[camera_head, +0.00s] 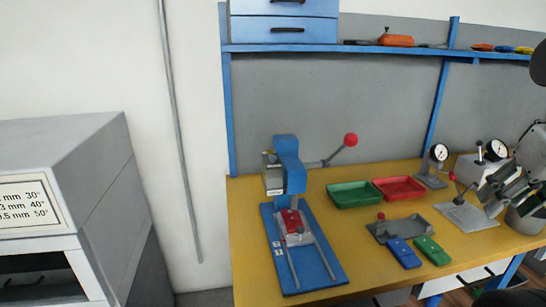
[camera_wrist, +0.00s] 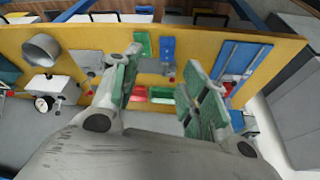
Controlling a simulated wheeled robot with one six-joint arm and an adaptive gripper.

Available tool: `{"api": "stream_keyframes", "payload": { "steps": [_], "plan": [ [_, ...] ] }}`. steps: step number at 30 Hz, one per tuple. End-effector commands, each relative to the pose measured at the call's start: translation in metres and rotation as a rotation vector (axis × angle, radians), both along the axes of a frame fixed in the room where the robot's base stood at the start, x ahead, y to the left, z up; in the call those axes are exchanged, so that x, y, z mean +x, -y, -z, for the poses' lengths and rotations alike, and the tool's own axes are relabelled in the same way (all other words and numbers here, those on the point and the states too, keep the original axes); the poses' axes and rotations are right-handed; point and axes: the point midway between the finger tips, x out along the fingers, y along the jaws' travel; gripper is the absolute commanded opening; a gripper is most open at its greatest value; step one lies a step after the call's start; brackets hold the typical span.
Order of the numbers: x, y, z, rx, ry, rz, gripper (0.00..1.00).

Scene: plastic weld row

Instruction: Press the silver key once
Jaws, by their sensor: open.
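I cannot pick out a silver key for certain in either view. My gripper (camera_head: 500,175) is at the right edge of the head view, over the right part of the yellow table (camera_head: 330,228). In the wrist view my gripper (camera_wrist: 168,78) has its two green-padded fingers wide apart, with nothing between them. Near it stand a grey dial gauge (camera_head: 438,154) and a white box device with a dial (camera_head: 493,152). A grey plate (camera_head: 468,216) lies just below the gripper. My arm hides part of this area.
A blue press (camera_head: 289,160) with a red-knobbed lever stands on the left. Green (camera_head: 353,194) and red (camera_head: 399,188) trays lie behind a grey fixture plate (camera_head: 400,228). Blue (camera_head: 403,252) and green (camera_head: 431,249) blocks lie in front. A grey cabinet (camera_head: 100,190) stands far left.

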Motion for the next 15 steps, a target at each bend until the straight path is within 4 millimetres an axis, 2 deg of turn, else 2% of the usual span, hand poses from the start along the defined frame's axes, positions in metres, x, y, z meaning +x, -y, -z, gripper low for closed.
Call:
{"api": "stream_keyframes", "payload": {
  "steps": [1, 7, 15],
  "plan": [
    [0.0000, 0.0000, 0.0000, 0.000, 0.000, 0.000, 0.36],
    [0.0000, 0.0000, 0.0000, 0.000, 0.000, 0.000, 0.00],
    [0.0000, 0.0000, 0.0000, 0.000, 0.000, 0.000, 0.00]
  ]
}}
